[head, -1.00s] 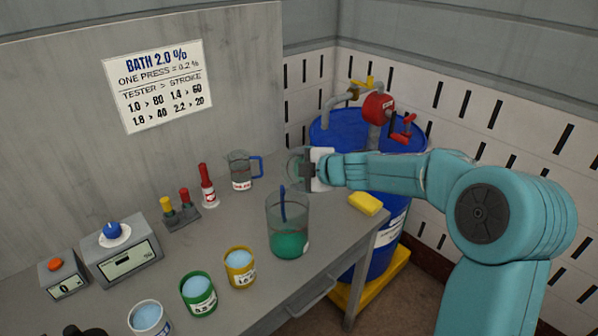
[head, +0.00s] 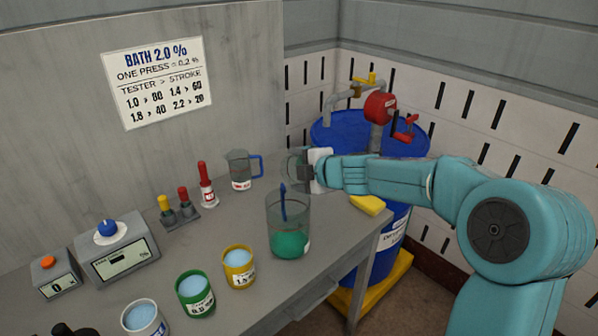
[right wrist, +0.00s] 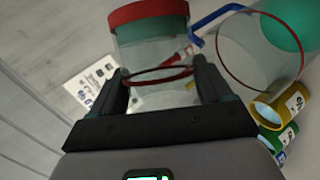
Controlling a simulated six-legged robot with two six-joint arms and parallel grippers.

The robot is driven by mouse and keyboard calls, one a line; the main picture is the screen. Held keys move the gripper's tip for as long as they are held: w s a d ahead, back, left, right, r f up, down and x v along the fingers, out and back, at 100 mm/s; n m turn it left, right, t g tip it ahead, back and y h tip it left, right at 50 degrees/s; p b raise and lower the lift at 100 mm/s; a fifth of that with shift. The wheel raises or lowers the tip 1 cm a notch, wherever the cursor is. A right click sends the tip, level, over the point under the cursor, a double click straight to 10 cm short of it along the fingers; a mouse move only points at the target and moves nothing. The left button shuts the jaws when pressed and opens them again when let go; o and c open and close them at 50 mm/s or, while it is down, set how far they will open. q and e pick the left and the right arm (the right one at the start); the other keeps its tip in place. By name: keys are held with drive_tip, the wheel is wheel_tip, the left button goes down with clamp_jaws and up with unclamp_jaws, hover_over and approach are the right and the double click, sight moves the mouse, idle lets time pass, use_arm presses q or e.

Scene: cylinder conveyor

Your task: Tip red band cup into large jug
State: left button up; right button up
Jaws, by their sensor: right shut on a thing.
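My right gripper (head: 307,171) is shut on the clear red band cup (head: 295,164), at the far right of the bench and behind the large jug. In the right wrist view the cup (right wrist: 150,27) lies between the fingers, with a wide red band at one end and green showing through it. I cannot tell its tilt or contents for sure. The large jug (head: 288,215) is clear, stands upright and holds green liquid and a blue rod. It also shows in the right wrist view (right wrist: 243,63), beside the cup and apart from it. My left gripper is out of view.
A small blue-handled jug (head: 241,172) stands behind. Yellow (head: 239,268), green (head: 196,296) and white (head: 145,320) cups stand in front. A yellow sponge (head: 367,205) lies at the bench's right edge, near a blue drum (head: 340,133) with a red-handled pump.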

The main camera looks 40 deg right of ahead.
drive_tip(key=shift+a+f+b, duration=0.1)
drive_tip(key=shift+f+b, duration=0.15)
drive_tip(key=shift+b, duration=0.5)
drive_tip(key=shift+s+a+r+n+t+h+b, duration=0.15)
drive_tip(key=shift+a+n+t+h+b, duration=0.2)
drive_tip(key=shift+b, duration=0.65)
drive_tip(key=shift+a+r+n+t+h+b, duration=0.15)
drive_tip(key=shift+n+h+b, duration=0.25)
drive_tip(key=shift+b, duration=0.65)
drive_tip(key=shift+s+a+r+n+t+h+b, duration=0.2)
drive_tip(key=shift+n+b, duration=0.35)
drive_tip(key=shift+b, duration=0.45)
drive_tip(key=shift+w, duration=0.1)
drive_tip(key=shift+r+p, duration=0.15)
drive_tip(key=shift+p, duration=0.2)
drive_tip(key=m+y+p, duration=0.1)
drive_tip(key=p, duration=0.3)
drive_tip(key=d+m+g+p, duration=0.1)
drive_tip(key=p, duration=0.3)
drive_tip(key=shift+w+d+r+y, duration=0.1)
drive_tip(key=shift+w+d+y, duration=0.1)
drive_tip(key=shift+y, duration=0.15)
drive_tip(key=shift+f+m+p, duration=0.2)
drive_tip(key=shift+m+p, duration=0.1)
drive_tip(key=shift+p, duration=0.2)
drive_tip(key=shift+f, duration=0.15)
